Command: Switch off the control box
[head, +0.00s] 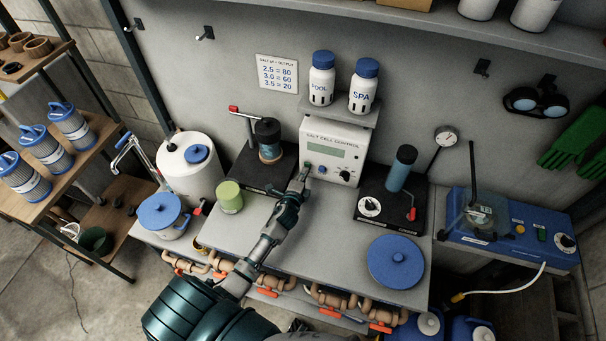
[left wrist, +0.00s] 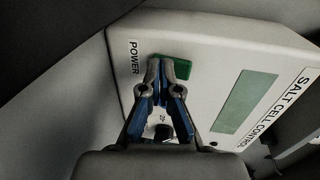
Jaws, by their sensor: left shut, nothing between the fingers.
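The control box (head: 335,136) is a white unit labelled "SALT CELL CONTROL", with a grey-green display and a row of controls along its lower front. In the left wrist view the box (left wrist: 205,45) fills much of the picture, and a green power switch (left wrist: 182,68) sits beside the word "POWER". My left gripper (head: 304,170) is at the lower left of the box front. In the left wrist view the gripper (left wrist: 160,64) is shut and empty, its fingertips at the green switch and partly covering it. I cannot tell whether they touch it. My right gripper is not in view.
A shelf above the box holds two white bottles (head: 322,78) with blue caps. A dark stand with a cylinder (head: 268,140) is left of the box, and another (head: 400,170) is right. A green-lidded jar (head: 229,196) stands left of my arm. The front bench (head: 330,235) has bare room.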

